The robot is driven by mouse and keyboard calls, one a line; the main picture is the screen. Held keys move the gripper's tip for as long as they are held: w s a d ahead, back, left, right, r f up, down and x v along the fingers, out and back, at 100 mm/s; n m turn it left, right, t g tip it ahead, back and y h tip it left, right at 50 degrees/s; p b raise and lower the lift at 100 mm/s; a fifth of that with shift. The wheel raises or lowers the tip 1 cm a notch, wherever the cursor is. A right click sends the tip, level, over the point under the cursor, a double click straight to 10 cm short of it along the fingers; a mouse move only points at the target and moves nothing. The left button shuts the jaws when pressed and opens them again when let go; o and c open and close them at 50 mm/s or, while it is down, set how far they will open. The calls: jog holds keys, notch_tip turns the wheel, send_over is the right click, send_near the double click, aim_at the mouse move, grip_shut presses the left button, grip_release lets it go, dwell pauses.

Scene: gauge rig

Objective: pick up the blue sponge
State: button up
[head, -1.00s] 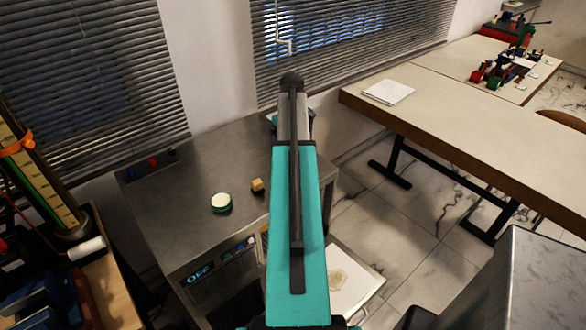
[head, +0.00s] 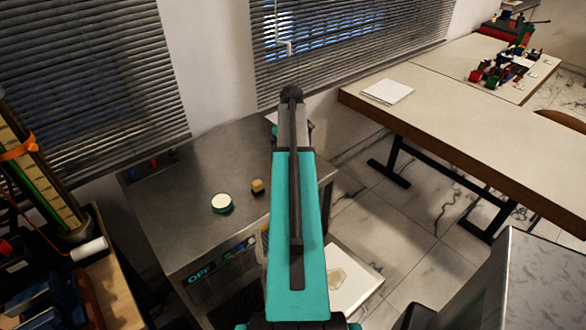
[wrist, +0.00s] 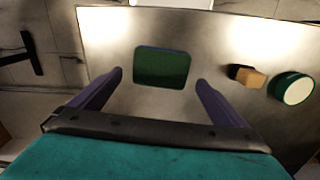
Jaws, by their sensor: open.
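A dark green, rounded square pad with a thin bluish edge (wrist: 162,67) lies on the metal counter in the wrist view. It looks like the sponge, with its green face up. My gripper (wrist: 159,80) is open, its two purple fingers apart with empty space between them. The pad shows between and just beyond the fingertips, and no contact is visible. The height of the fingers above the counter is hard to tell. In the head view my arm hides the pad and most of the gripper.
A small tan and dark block (head: 257,187) and a round green tin with a pale top (head: 221,203) stand on the metal counter (head: 185,220), left of my arm. They show at right in the wrist view. A wooden table (head: 450,120) stands to the right.

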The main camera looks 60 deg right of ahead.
jog(key=shift+f+p, duration=0.35)
jog(key=shift+f, duration=0.9)
jog(key=c, duration=1.1)
